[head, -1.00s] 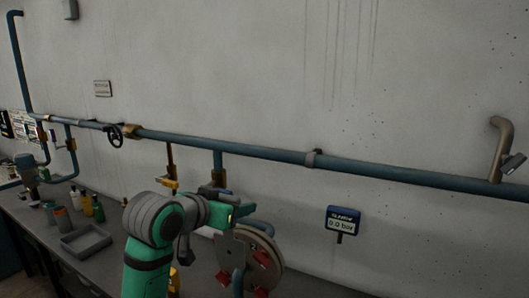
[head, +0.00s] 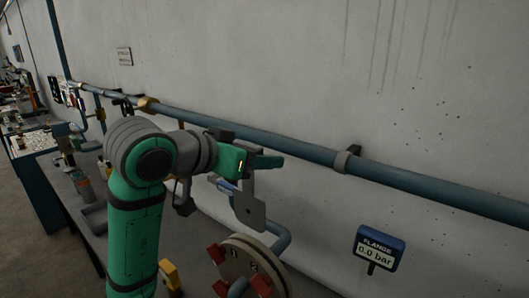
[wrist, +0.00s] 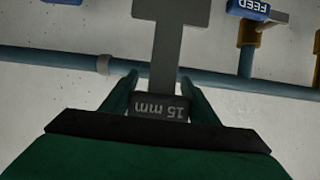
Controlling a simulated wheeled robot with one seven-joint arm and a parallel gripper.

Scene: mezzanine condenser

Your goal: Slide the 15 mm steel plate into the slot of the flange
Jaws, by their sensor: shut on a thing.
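My gripper (head: 262,165) is shut on the grey handle of the steel plate (head: 248,210). The plate hangs down from the jaws in the head view, with a small hole near its lower part. In the wrist view the plate (wrist: 172,60) runs up between the fingers (wrist: 160,95), and its "15 mm" tag (wrist: 160,107) shows upside down. The flange (head: 240,262), a round pale disc pair with red bolts, stands below the plate at the bottom of the head view. The plate looks apart from it. The slot cannot be made out clearly.
A blue pipe (head: 310,152) runs along the wall behind my gripper. A blue "FLANGE 0.0 bar" sign (head: 380,248) stands right of the flange. A yellow item (head: 169,275) is on the bench to the left. The wrist view shows a "FEED" sign (wrist: 248,9).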

